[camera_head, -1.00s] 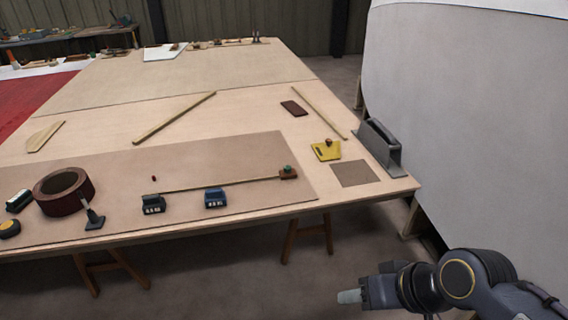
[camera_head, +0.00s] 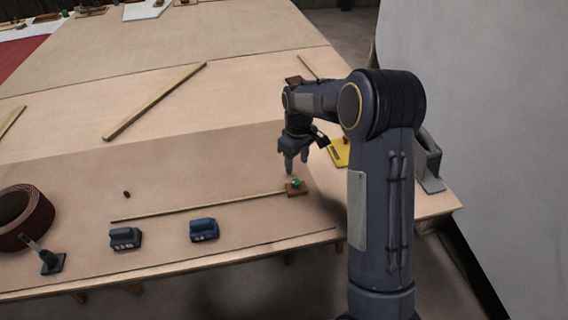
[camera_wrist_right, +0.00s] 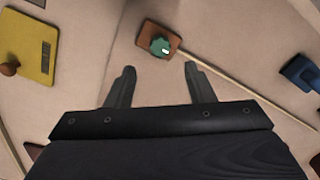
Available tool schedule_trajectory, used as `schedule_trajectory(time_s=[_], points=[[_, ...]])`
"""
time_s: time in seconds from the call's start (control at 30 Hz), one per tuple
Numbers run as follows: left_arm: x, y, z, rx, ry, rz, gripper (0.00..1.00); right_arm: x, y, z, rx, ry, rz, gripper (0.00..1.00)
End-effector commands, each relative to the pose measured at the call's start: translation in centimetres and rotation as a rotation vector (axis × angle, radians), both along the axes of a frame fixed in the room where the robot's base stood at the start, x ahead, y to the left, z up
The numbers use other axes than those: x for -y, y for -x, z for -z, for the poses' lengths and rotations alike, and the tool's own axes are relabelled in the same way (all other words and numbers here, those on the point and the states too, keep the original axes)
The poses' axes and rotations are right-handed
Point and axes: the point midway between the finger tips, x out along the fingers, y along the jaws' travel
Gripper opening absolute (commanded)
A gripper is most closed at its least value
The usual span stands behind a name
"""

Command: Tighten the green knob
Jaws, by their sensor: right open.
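The green knob (camera_head: 295,183) sits on a small brown block (camera_head: 303,190) at the right end of a long thin wooden strip (camera_head: 200,206) on the table. In the right wrist view the green knob (camera_wrist_right: 160,46) on its brown block (camera_wrist_right: 147,34) lies beyond the fingertips, roughly midway between them. My right gripper (camera_head: 296,172) points down just above and behind the knob; its two fingers are apart and empty, as the right wrist view (camera_wrist_right: 158,72) also shows. It does not appear to touch the knob. My left gripper is not in view.
Two blue-grey blocks (camera_head: 203,230) (camera_head: 125,238), a dark stand (camera_head: 48,258) and a dark red roll (camera_head: 22,220) lie to the left. A yellow plate (camera_head: 338,152) is partly behind my right arm. A grey handled tool (camera_head: 428,160) stands at the right edge near the pale hull (camera_head: 490,130).

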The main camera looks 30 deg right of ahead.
Motion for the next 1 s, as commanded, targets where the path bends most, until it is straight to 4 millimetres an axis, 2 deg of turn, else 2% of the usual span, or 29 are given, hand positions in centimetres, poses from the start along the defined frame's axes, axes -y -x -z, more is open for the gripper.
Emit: schedule_trajectory(time_s=[0.17, 0.5, 0.67, 0.9, 1.0], points=[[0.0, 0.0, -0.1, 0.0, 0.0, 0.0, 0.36, 0.0, -0.1, 1.9, -0.007, 0.005, -0.005, 0.49], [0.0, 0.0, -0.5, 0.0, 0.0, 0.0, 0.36, 0.0, -0.1, 6.9, -0.006, 0.003, -0.005, 0.49], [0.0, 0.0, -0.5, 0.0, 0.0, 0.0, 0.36, 0.0, -0.1, 7.8, -0.003, 0.002, -0.004, 0.49], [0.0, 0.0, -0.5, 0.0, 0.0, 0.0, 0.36, 0.0, -0.1, 7.9, -0.003, 0.002, -0.003, 0.49], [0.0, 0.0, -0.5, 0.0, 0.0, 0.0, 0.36, 0.0, -0.1, 7.9, -0.003, 0.002, -0.003, 0.37]])
